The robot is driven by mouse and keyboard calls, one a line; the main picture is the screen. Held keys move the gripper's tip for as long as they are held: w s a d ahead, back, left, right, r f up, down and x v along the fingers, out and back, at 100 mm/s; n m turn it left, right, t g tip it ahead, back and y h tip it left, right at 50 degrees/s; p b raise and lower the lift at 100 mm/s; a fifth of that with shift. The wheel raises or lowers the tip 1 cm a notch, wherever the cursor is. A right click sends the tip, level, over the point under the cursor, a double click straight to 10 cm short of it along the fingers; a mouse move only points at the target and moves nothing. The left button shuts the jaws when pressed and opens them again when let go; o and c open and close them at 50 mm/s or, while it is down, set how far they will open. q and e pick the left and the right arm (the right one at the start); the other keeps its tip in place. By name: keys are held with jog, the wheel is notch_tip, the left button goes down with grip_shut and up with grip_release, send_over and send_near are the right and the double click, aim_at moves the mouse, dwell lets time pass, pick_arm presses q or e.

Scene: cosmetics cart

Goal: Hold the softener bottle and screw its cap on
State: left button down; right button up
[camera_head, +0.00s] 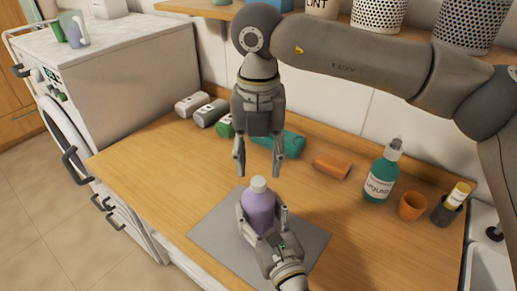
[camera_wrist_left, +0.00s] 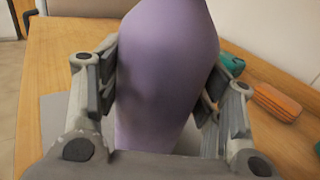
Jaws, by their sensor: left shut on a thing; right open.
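The purple softener bottle (camera_head: 259,209) stands upright on a grey mat (camera_head: 212,236) in the head view. A whitish cap (camera_head: 258,184) sits on its top; how tightly it is seated cannot be told. My left gripper (camera_head: 264,220) is shut around the bottle's body from the front. In the left wrist view the bottle (camera_wrist_left: 165,75) fills the space between the fingers (camera_wrist_left: 165,105), and its top is cut off. My right gripper (camera_head: 259,172) points down above the bottle, open and empty, with its fingertips a little above and behind the cap.
Several small containers (camera_head: 211,112) lie at back left. The table's left front is clear.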

aim_at(258, 180)
jog(key=n, duration=0.5)
jog(key=shift+r, duration=0.4)
jog(key=n, duration=0.4)
jog(key=shift+r+n, duration=0.35)
jog(key=shift+n, duration=0.05)
jog(key=n, duration=0.5)
jog(key=shift+r, duration=0.35)
jog(key=n, duration=0.5)
jog(key=shift+s+r, duration=0.15)
jog(key=shift+r, duration=0.25)
jog(key=shift+f, duration=4.05)
